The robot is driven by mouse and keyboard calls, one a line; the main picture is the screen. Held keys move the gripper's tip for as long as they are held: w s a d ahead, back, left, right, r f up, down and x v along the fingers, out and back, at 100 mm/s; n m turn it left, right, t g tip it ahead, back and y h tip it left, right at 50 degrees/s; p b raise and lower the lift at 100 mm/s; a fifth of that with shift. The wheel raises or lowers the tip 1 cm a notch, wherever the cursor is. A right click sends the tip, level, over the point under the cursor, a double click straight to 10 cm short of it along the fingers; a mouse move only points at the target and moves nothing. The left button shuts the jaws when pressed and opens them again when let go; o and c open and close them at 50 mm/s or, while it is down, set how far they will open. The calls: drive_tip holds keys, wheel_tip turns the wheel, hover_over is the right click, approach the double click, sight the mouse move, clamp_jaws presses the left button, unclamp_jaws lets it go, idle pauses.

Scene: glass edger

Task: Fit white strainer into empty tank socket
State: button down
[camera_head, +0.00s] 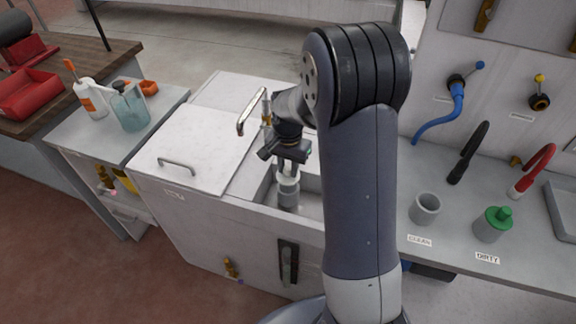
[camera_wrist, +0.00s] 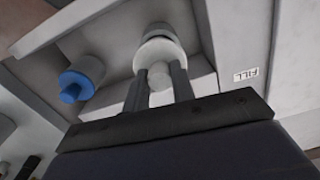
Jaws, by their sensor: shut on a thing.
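The white strainer (camera_head: 288,190) hangs low inside the open tank (camera_head: 306,203) in the head view. My gripper (camera_head: 290,167) is above it, shut on its narrow top. In the wrist view my gripper (camera_wrist: 158,82) has one finger on each side of the strainer's pale knob (camera_wrist: 159,76), with the wider round body (camera_wrist: 158,48) beyond. A blue strainer (camera_wrist: 82,80) sits inside the tank beside it. The empty socket is not clearly seen, and I cannot tell whether the white strainer touches or sits in it.
A white lid (camera_head: 190,145) with a handle lies left of the opening. A metal faucet (camera_head: 251,110) stands behind. On the right counter are a grey cup (camera_head: 425,208) at the CLEAN label and a green-topped strainer (camera_head: 493,225) at the DIRTY label. My arm hides the tank's right part.

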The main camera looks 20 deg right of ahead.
sight(288, 175)
drive_tip(key=shift+f+b, duration=1.65)
drive_tip(key=shift+f, duration=0.7)
drive_tip(key=c, duration=1.1)
unclamp_jaws()
drive_tip(key=shift+r, duration=0.15)
wheel_tip(288, 175, up, 11)
drive_tip(key=shift+f, duration=0.15)
wheel_tip(288, 175, down, 10)
drive_tip(key=shift+f+p, duration=0.1)
drive_tip(key=shift+p, duration=0.3)
drive_tip(key=shift+r, duration=0.2)
drive_tip(key=shift+s, duration=0.15)
